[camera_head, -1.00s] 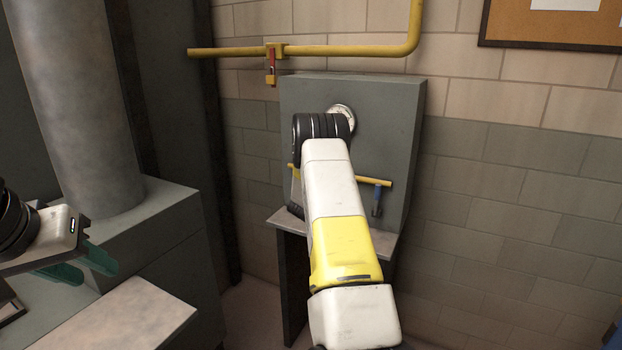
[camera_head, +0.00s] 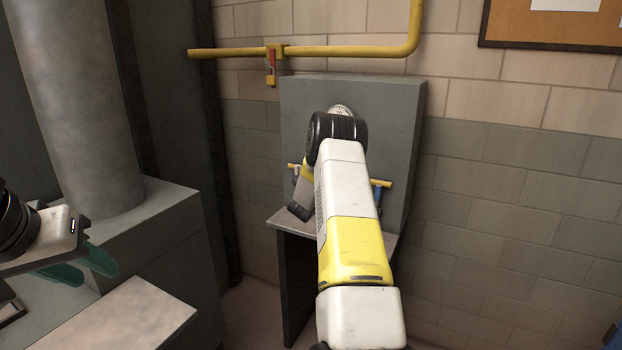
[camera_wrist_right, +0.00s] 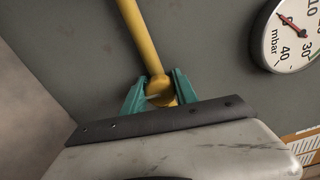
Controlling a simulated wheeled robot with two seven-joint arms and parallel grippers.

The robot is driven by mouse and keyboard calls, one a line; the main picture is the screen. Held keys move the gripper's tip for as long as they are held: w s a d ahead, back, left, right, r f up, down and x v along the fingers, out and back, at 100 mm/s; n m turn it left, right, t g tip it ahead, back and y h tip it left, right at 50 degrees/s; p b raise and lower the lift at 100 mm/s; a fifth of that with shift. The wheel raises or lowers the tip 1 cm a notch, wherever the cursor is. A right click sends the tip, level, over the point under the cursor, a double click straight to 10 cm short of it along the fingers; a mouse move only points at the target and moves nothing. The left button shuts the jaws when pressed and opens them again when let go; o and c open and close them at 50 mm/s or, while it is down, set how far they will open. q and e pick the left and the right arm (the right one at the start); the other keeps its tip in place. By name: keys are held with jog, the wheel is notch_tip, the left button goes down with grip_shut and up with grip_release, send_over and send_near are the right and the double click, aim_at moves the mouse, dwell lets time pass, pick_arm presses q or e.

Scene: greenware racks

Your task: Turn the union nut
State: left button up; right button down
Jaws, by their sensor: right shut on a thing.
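The union nut (camera_wrist_right: 160,88) is a rounded yellow fitting at the lower end of a yellow pipe (camera_wrist_right: 140,38) in the right wrist view. My right gripper (camera_wrist_right: 161,91) is shut on it, one green finger on each side. The fingers hide part of the nut. In the head view my right arm covers the nut and the right gripper's fingertips. My left gripper (camera_head: 78,266) is at the left edge of the head view, its green fingers apart, with nothing visible between them.
A grey panel (camera_head: 385,115) carries a round mbar gauge (camera_wrist_right: 291,32) and a blue-handled valve (camera_head: 377,192). A small ledge (camera_head: 280,220) juts out below. A yellow wall pipe (camera_head: 350,51) with a red-handled valve (camera_head: 271,62) runs above. A grey cabinet (camera_head: 150,250) stands left.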

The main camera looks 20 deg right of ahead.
dwell(0.3)
jog(key=c, duration=1)
grip_release()
jog(key=shift+o, duration=0.2)
jog(key=v, duration=0.8)
